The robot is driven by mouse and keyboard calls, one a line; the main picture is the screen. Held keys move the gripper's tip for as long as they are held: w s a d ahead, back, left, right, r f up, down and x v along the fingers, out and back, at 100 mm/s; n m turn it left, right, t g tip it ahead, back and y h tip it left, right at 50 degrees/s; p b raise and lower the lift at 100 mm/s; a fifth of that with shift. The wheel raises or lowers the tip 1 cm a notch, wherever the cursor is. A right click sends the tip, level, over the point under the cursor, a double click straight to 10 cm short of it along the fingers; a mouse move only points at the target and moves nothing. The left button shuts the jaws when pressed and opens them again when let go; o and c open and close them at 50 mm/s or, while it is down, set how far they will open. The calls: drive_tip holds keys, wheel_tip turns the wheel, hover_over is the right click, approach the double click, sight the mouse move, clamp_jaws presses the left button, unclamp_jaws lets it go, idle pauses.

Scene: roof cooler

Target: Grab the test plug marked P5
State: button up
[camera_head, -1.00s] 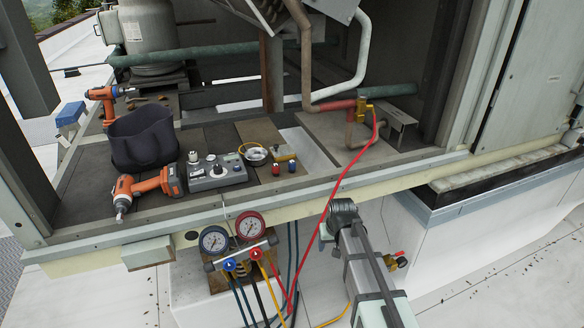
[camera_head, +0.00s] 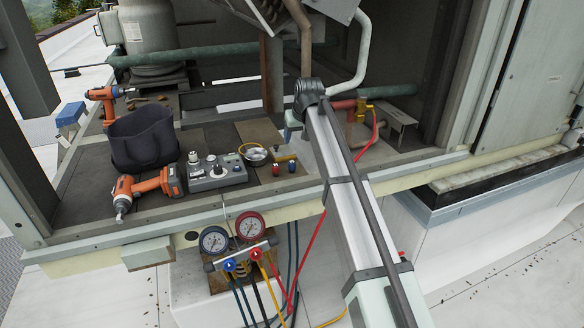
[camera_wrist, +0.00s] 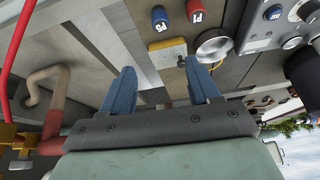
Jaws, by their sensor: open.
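Two small capped plugs, one red (camera_head: 276,169) and one blue (camera_head: 292,167), stand side by side on the deck near its front edge. In the wrist view, the red plug (camera_wrist: 194,12) and blue plug (camera_wrist: 159,18) are at the top, with white labels turned over; I cannot tell which reads P5. My gripper (camera_wrist: 156,66) is open with two blue fingers apart and nothing held. The plugs lie beyond the fingertips. In the head view my arm mostly hides the gripper.
A grey control box (camera_head: 216,174), drill (camera_head: 145,188) and dark bag (camera_head: 143,138) are left. A red hose (camera_head: 312,240) and pipes are near my arm. Gauges (camera_head: 232,235) hang below the edge.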

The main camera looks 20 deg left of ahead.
sight(292, 162)
drive_tip(key=shift+n, duration=0.4)
drive_tip(key=x, duration=0.5)
drive_tip(key=s+x, duration=0.1)
drive_tip(key=x, duration=0.2)
drive_tip(key=shift+w+d+f, duration=0.1)
drive_tip(key=shift+d+f, duration=0.05)
drive_tip(key=shift+f, duration=0.25)
drive_tip(key=shift+w+a+f, duration=0.1)
drive_tip(key=shift+a+f, duration=0.05)
drive_tip(key=shift+f, duration=0.8)
drive_tip(key=shift+w+a+f, duration=0.1)
drive_tip(key=shift+a+f, duration=0.1)
drive_tip(key=shift+f, duration=0.75)
drive_tip(key=shift+w+a+f, duration=0.1)
drive_tip(key=shift+a+f, duration=0.05)
drive_tip(key=shift+f, duration=0.75)
drive_tip(key=c, duration=1.1)
drive_tip(key=shift+r, duration=0.15)
